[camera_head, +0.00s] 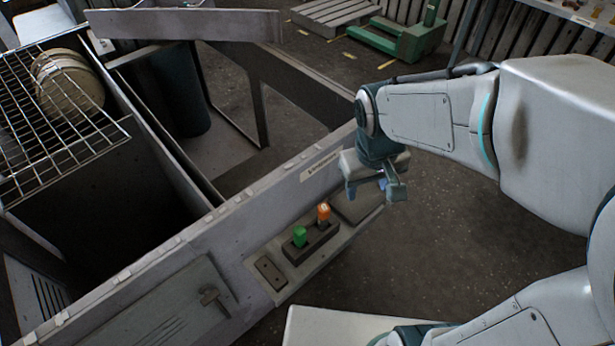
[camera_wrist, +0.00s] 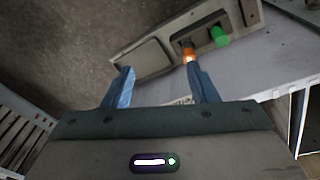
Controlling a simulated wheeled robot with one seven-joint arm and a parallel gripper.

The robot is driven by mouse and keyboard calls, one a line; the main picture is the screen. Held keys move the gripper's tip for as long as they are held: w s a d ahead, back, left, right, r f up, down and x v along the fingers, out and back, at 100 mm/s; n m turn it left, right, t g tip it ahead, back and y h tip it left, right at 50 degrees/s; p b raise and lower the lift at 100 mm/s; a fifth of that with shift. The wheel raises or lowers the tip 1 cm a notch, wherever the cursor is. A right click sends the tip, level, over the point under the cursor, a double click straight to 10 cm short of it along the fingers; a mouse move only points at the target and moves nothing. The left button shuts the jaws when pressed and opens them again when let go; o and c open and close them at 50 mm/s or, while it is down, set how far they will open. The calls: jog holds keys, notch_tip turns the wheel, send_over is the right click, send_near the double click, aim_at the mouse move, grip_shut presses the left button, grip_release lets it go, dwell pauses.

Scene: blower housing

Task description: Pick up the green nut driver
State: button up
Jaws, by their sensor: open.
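The green nut driver (camera_head: 299,236) stands upright in a dark holder block (camera_head: 318,243) on a narrow ledge fixed to the housing's side. An orange-handled driver (camera_head: 323,211) stands beside it in the same block. In the wrist view the green handle (camera_wrist: 219,36) shows beyond the fingers, to the upper right, with the orange handle (camera_wrist: 189,54) left of it, close to the right fingertip in the picture. My gripper (camera_head: 373,190) is open and empty, above and to the right of both drivers. It also shows at the wrist view's middle (camera_wrist: 160,85). The drivers' lower ends are hidden in the block.
The grey ledge (camera_head: 284,279) also holds a flat dark block (camera_head: 269,271) and a shallow recessed tray (camera_head: 357,205). The housing wall (camera_head: 228,222) rises behind it. A wire rack (camera_head: 100,133) is at left. A green pallet jack (camera_head: 405,42) stands far behind.

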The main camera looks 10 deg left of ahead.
aim_at(298, 230)
jog(key=a+f+n+b, duration=0.1)
jog(key=a+f, duration=0.3)
jog(key=a+f+n+g+b, duration=0.1)
jog(key=a+f+n, duration=0.1)
jog(key=a+f, duration=0.2)
jog(key=a+f+n+b, duration=0.1)
jog(key=a+f+n, duration=0.1)
jog(key=a, duration=0.4)
jog(key=shift+w+f+g, duration=0.15)
jog(key=shift+w+f, duration=0.05)
jog(key=shift+f, duration=0.25)
jog(key=shift+w+f+g, duration=0.15)
jog(key=shift+w+f, duration=0.05)
jog(key=shift+f, duration=0.25)
notch_tip(298, 230, down, 8)
jog(key=shift+b, duration=0.9)
jog(key=shift+d+f+b, duration=0.1)
jog(key=shift+f+b, duration=0.4)
jog(key=shift+f, duration=2.35)
grip_shut()
